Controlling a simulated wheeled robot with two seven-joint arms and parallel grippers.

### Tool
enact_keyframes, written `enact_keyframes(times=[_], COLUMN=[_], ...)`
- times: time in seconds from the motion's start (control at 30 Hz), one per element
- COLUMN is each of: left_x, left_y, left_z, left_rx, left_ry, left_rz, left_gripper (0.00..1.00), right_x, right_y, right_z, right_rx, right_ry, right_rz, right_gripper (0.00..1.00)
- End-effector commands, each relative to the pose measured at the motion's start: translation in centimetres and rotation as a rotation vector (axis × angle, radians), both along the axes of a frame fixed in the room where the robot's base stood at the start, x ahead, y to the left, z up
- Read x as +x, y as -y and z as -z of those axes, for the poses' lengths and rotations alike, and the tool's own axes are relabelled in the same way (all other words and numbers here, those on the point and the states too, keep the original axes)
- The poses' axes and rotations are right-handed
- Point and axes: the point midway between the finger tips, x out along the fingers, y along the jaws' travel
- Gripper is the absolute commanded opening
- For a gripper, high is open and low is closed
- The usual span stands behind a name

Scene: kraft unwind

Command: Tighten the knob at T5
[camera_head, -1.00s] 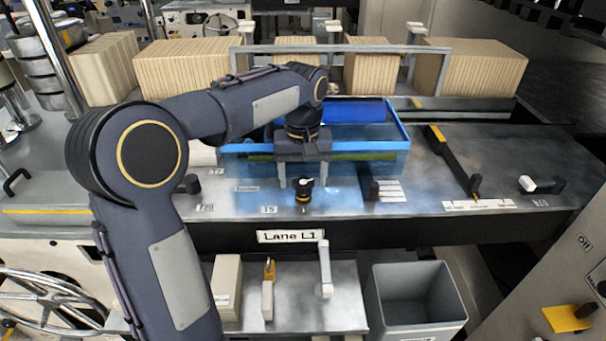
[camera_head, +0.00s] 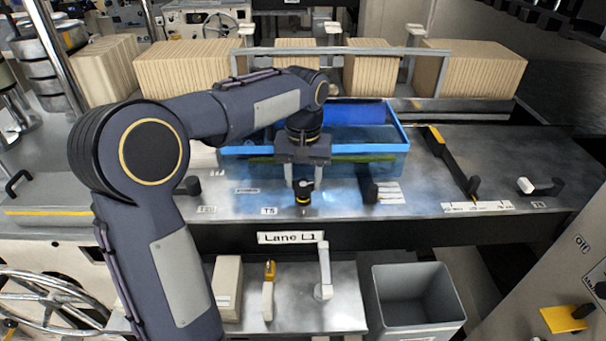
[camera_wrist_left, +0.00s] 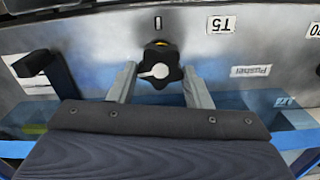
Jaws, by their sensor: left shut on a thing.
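The black star-shaped knob (camera_head: 303,198) stands on the metal deck, right of the T5 label (camera_head: 269,210). In the left wrist view the knob (camera_wrist_left: 160,70) has a white pointer on its face and a yellow edge below its lobes. The T5 label (camera_wrist_left: 221,24) is at its upper right there. My left gripper (camera_head: 303,182) reaches down over the blue tray's near side and is shut on the knob. Its two fingers (camera_wrist_left: 160,85) lie on opposite sides of the knob in the wrist view. My right gripper is not in view.
A blue tray (camera_head: 400,160) stands just behind the knob. A black clip-like part (camera_head: 370,190) is to the right, and another black knob (camera_head: 190,184) to the left. A grey bin (camera_head: 415,300) and small parts on a lower shelf (camera_head: 342,310) are in front.

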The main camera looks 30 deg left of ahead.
Motion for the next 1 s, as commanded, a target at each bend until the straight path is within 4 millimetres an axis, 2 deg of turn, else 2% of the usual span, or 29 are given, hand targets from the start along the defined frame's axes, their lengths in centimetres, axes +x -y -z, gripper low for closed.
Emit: enact_keyframes(times=[0.3,1.0], left_x=[0.1,0.2], left_y=[0.1,0.6], left_z=[-0.4,-0.6], left_rx=[0.001,0.005], left_ry=[0.003,0.011], left_rz=[0.291,0.955], left_gripper=[0.22,0.22], right_x=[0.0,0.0], right_y=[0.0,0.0], right_z=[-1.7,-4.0], right_rx=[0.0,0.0], right_ry=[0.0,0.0], right_rz=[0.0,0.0], right_gripper=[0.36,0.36])
